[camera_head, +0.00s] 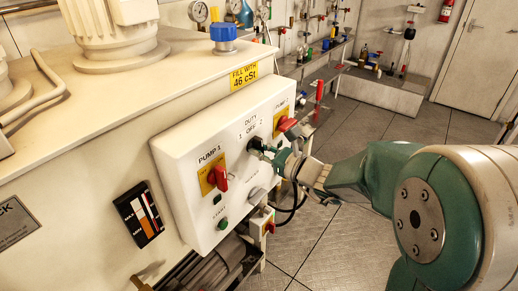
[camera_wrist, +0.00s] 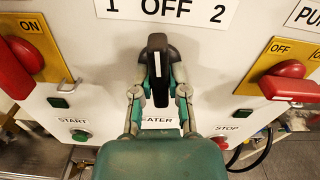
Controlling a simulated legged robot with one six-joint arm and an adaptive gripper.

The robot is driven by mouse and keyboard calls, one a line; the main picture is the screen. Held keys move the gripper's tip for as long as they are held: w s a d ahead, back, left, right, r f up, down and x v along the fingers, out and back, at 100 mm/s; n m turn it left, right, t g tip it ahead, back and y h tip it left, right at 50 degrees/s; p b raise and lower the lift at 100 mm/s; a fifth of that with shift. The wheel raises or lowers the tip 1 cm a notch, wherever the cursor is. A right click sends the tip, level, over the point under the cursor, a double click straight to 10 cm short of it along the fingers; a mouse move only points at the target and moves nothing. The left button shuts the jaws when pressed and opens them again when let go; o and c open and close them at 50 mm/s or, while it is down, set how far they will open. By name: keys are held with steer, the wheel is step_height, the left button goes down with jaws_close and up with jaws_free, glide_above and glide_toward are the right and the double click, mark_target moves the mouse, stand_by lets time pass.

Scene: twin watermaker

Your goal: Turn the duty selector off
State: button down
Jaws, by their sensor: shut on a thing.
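The duty selector (camera_wrist: 157,44) is a black knob on the white control panel (camera_head: 177,158). In the wrist view its upper end points straight up, below the word OFF on the label (camera_wrist: 168,10), between 1 and 2. My gripper (camera_wrist: 157,92) has one finger on each side of the knob and is shut on it. In the head view the selector (camera_head: 254,143) shows as a small dark shape beside my gripper (camera_head: 263,152), and its angle is hard to tell there. The fingers hide the knob's lower sides.
A red PUMP 1 handle (camera_head: 221,178) is on the left, and another red handle (camera_wrist: 290,88) is on the right. A green start button (camera_wrist: 80,135) and a red stop button (camera_wrist: 220,142) sit below. Open floor (camera_head: 330,235) lies right of the panel.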

steer(key=shift+f+m, duration=0.1)
steer(key=shift+m, duration=0.6)
steer(key=c, duration=0.6)
jaws_free()
steer(key=shift+c, duration=0.2)
steer(key=v, duration=1.2)
